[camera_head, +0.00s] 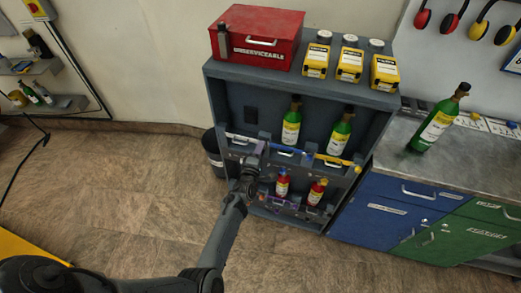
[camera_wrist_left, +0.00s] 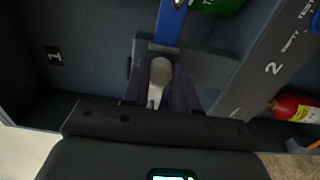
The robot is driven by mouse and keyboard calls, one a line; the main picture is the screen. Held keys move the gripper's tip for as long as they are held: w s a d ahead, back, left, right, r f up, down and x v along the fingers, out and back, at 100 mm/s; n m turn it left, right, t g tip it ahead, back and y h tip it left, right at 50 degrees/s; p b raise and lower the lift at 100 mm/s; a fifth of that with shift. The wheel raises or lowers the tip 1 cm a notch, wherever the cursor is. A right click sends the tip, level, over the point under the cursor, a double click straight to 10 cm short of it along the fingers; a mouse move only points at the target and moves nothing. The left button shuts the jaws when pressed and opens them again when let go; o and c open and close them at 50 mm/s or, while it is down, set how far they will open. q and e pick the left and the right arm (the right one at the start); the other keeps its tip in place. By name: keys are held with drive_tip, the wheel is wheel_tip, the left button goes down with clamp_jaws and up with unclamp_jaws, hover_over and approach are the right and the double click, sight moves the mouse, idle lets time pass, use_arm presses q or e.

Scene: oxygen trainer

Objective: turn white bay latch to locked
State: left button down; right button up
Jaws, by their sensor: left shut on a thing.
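A white bar-shaped latch (camera_head: 240,138) lies across the front of the upper bay of a grey rack, at its left end. My left gripper (camera_head: 250,164) reaches up to the rack just below and right of that bar. In the left wrist view, the fingers (camera_wrist_left: 160,92) are shut on a pale, rounded piece (camera_wrist_left: 160,75), which looks like part of the white latch. The fingers hide much of it, and I cannot tell its lock position. My right gripper is not in view.
A blue bar (camera_head: 286,150) and a yellow bar (camera_head: 336,161) continue to the right. Green bottles (camera_head: 291,124) stand behind them; red bottles (camera_head: 282,185) stand below. A red box (camera_head: 256,38) sits on top. A dark bin (camera_head: 212,150) stands left of the rack.

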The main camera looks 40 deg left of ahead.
use_arm(q)
drive_tip(key=c, duration=0.9)
unclamp_jaws()
